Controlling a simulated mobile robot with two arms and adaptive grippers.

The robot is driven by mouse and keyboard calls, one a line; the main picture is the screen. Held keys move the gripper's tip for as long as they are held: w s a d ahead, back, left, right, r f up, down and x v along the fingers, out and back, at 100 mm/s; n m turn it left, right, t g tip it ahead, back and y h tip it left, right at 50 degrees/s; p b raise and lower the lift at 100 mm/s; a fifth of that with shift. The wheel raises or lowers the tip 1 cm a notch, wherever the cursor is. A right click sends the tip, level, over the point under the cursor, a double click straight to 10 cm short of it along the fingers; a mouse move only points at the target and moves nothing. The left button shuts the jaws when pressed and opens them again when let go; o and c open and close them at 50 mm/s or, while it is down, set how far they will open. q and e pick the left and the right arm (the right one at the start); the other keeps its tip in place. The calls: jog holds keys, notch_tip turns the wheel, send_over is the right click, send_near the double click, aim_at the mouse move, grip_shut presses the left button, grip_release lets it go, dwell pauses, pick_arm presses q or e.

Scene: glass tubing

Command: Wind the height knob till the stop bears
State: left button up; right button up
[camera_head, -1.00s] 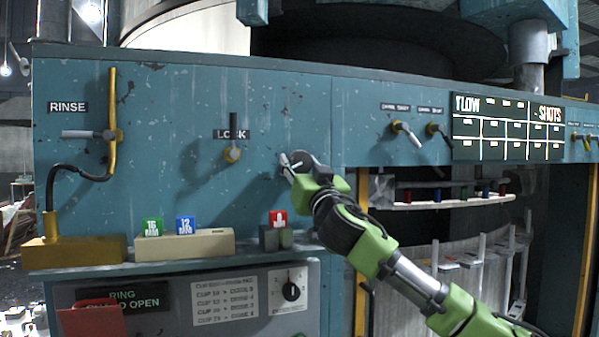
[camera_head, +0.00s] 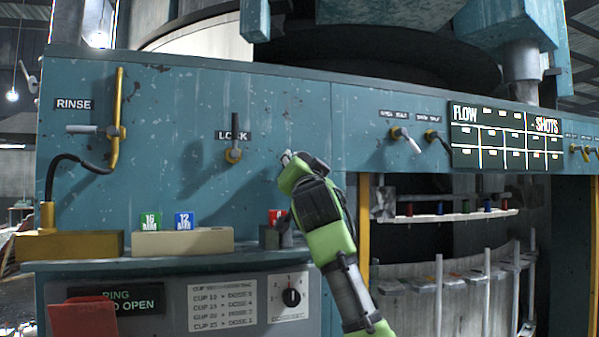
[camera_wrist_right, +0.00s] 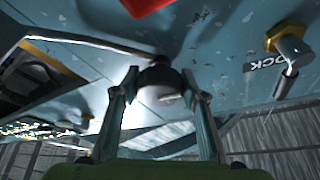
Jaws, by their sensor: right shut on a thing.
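My right gripper (camera_head: 288,158) is at the blue panel and shut on a round knob, which I take to be the height knob. In the right wrist view the two fingers of this gripper (camera_wrist_right: 160,84) stand on either side of the knob (camera_wrist_right: 162,80), which has a dark base and a paler grey end. In the head view the gripper hides most of the knob. A stop cannot be made out in either view. My left gripper is not in view.
The lock lever (camera_head: 233,153) is left of my gripper on the same panel (camera_head: 180,110). Below is a ledge with a pale block (camera_head: 183,242) holding green and blue tags, and a red-tagged block close under my wrist. The rinse valve (camera_head: 118,132) is far left.

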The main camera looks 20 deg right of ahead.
jog(key=shift+f+m+h, duration=0.1)
jog(key=shift+m+h, duration=0.2)
jog(key=shift+m, duration=0.5)
jog(key=shift+g, duration=0.3)
jog(key=o, duration=1.1)
jog(key=v, duration=1.2)
